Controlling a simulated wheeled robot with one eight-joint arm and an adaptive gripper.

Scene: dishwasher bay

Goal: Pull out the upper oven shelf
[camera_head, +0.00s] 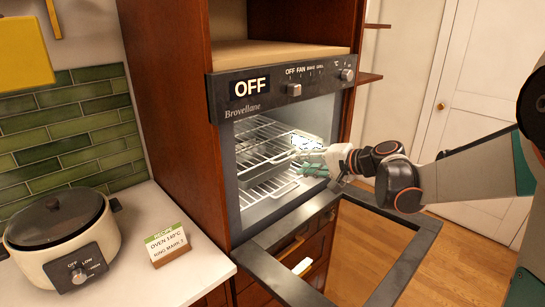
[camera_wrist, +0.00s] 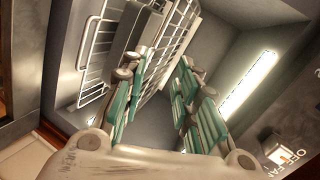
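The oven (camera_head: 215,100) stands open in the wooden cabinet, with wire shelves inside. The upper oven shelf (camera_head: 256,134) sits inside the cavity; a lower shelf (camera_head: 262,193) lies beneath it. My gripper (camera_head: 306,158) reaches into the opening from the right, at about the height of the upper shelf near its front right part. Whether a finger touches the shelf cannot be told.
The oven door (camera_head: 400,262) hangs open, lowered in front of the cavity. The oven's control panel (camera_head: 322,78) reads OFF. A cooker (camera_head: 62,235) and a recipe card (camera_head: 167,244) stand on the left counter. Wooden floor shows at right.

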